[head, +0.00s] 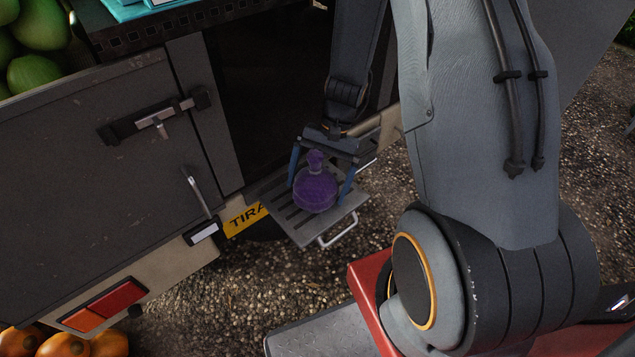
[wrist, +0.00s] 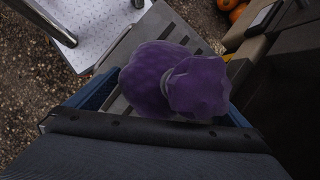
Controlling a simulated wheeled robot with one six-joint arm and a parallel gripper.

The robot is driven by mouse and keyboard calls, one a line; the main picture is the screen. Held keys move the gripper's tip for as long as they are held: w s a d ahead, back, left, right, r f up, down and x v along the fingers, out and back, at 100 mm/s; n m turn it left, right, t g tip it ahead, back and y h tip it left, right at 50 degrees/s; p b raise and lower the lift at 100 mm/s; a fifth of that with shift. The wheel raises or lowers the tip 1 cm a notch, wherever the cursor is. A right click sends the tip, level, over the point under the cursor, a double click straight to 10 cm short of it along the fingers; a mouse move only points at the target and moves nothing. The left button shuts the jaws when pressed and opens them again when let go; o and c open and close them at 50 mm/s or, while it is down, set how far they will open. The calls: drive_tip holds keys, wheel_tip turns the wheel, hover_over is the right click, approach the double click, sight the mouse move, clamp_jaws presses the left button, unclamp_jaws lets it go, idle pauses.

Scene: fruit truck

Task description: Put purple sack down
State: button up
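The purple sack (head: 316,190) is a round, knotted bundle with a narrow neck at its top. My gripper (head: 318,188) points down with one blue finger on each side of the sack and is shut on it. The sack is over the grey slatted step (head: 300,226) at the back of the truck; whether its underside touches the slats is hidden. In the wrist view the sack (wrist: 150,80) fills the space between the blue fingers (wrist: 168,100), its neck toward the camera, with the slats (wrist: 175,28) behind it.
The truck's grey rear panel (head: 90,170) with its latch stands left of the step. A yellow plate (head: 243,217) and tail light (head: 105,305) are below. Orange fruit (head: 60,345) lies at the bottom left. Gravel (head: 265,285) in front of the step is open.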

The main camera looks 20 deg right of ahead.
drive_tip(key=shift+w+d+r, duration=0.1)
drive_tip(key=shift+r, duration=0.4)
drive_tip(key=v, duration=1)
drive_tip(key=shift+w+r, duration=0.1)
drive_tip(key=shift+r, duration=0.05)
drive_tip(key=s+a+r+n+t+h, duration=0.1)
drive_tip(key=s+r+n+h, duration=0.3)
drive_tip(key=s+r, duration=0.5)
drive_tip(key=s+n+t, duration=0.1)
drive_tip(key=s+n, duration=0.1)
drive_tip(key=s, duration=0.1)
drive_tip(key=shift+s+a+r+n, duration=0.15)
drive_tip(key=shift+a+r+n, duration=0.05)
drive_tip(key=shift+a+n, duration=0.2)
drive_tip(key=a+r+p, duration=0.1)
drive_tip(key=a+n+p, duration=0.1)
drive_tip(key=a, duration=0.1)
drive_tip(key=shift+s+r+p, duration=0.15)
drive_tip(key=shift+r+p, duration=0.2)
drive_tip(key=shift+r, duration=0.05)
drive_tip(key=shift+f, duration=0.15)
drive_tip(key=shift+c, duration=0.3)
